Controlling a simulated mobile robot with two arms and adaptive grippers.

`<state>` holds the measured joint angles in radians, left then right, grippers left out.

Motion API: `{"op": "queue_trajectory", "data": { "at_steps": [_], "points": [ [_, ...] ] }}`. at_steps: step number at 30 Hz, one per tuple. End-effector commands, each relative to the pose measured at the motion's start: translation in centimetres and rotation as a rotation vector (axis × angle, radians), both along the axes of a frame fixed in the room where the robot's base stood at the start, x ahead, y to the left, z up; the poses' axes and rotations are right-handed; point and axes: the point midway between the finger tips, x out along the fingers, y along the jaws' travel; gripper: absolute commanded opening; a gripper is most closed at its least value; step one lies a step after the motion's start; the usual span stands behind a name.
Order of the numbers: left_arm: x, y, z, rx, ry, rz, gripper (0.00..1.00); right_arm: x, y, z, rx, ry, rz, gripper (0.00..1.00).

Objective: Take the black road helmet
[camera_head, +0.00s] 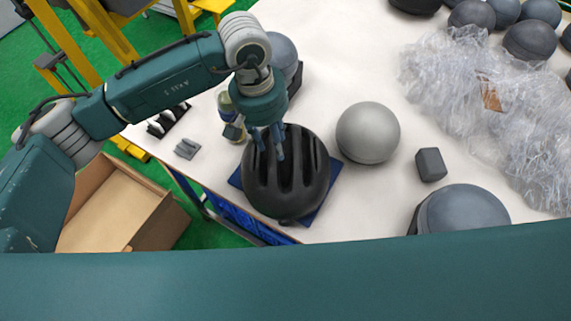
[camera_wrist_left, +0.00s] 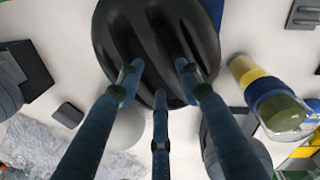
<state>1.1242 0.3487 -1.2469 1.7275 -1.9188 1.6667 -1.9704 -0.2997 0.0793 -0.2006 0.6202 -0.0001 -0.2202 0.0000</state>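The black road helmet (camera_head: 287,185), with long ribs and vents, sits on a dark blue pad (camera_head: 322,200) near the front left edge of the white table. It also fills the top middle of the left wrist view (camera_wrist_left: 155,40). My left gripper (camera_head: 267,145) is over the helmet's far side, pointing down. In the wrist view its three fingers (camera_wrist_left: 160,78) are spread apart, their tips over the helmet's ribs. I cannot tell whether the tips touch the shell. The gripper looks open. My right gripper is not in view.
A grey ball (camera_head: 368,133) stands right of the helmet, with a small dark block (camera_head: 431,165) beyond it. Crumpled clear plastic (camera_head: 480,90) covers the right side. A bottle (camera_head: 232,115) stands behind left. A cardboard box (camera_head: 120,210) is on the green floor.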

Motion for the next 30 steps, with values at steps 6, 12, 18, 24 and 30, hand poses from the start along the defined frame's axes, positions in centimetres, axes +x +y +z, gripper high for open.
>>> {"op": "queue_trajectory", "data": {
  "at_steps": [6, 12, 18, 24, 30],
  "points": [
    [-0.3, -0.4, -2.6, -0.001, 0.003, 0.001, 0.36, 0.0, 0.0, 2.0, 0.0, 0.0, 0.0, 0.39],
    [-0.2, -0.4, -3.4, -0.002, 0.0, 0.0, 0.36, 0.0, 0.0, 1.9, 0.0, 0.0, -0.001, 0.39],
    [-0.2, -0.4, -3.3, -0.002, 0.0, 0.0, 0.16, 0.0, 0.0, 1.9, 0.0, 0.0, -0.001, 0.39],
    [-0.2, -0.4, -3.3, -0.001, 0.0, 0.0, 0.0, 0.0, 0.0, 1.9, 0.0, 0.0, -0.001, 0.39],
    [-0.2, -0.4, -3.2, -0.003, -0.001, 0.0, 0.0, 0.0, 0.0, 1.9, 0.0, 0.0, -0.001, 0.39]
  ]
}}
